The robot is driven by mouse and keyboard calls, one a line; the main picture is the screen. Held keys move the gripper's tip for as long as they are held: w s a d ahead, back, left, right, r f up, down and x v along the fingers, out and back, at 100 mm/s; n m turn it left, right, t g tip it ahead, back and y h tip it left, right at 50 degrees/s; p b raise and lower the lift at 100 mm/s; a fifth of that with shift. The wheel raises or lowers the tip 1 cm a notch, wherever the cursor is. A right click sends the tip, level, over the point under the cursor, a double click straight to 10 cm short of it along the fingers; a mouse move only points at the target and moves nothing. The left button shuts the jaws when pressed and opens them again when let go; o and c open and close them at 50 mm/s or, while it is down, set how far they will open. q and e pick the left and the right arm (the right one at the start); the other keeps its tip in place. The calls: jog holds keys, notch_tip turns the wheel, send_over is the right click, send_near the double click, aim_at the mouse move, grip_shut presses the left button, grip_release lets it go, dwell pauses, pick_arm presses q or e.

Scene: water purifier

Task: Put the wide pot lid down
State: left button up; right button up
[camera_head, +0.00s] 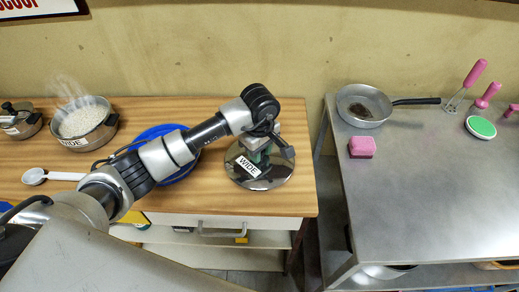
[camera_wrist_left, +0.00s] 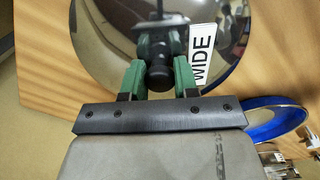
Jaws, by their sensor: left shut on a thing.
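The wide pot lid (camera_head: 272,178) is a shiny round metal lid with a white "WIDE" label, at the right end of the wooden table (camera_head: 225,204). It also fills the top of the left wrist view (camera_wrist_left: 110,35). My left gripper (camera_head: 262,150) is above the lid, shut on its dark knob, with green fingers on either side in the left wrist view (camera_wrist_left: 158,75). The lid looks level, at or very near the table top; I cannot tell whether it touches. The right gripper is not in view.
A blue-rimmed round thing (camera_head: 190,168) is partly behind my left arm. A pot labelled "WIDE" (camera_head: 85,128) with white grains steams at left. A white scoop (camera_head: 35,176) lies in front. A metal table (camera_head: 440,190) across a gap holds a pan (camera_head: 364,104) and a pink block (camera_head: 362,147).

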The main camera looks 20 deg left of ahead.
pick_arm(q)
jog(key=o, duration=1)
jog(key=shift+f, duration=0.1)
jog(key=shift+r, duration=0.65)
notch_tip(320, 180, up, 11)
jog(key=b, duration=0.1)
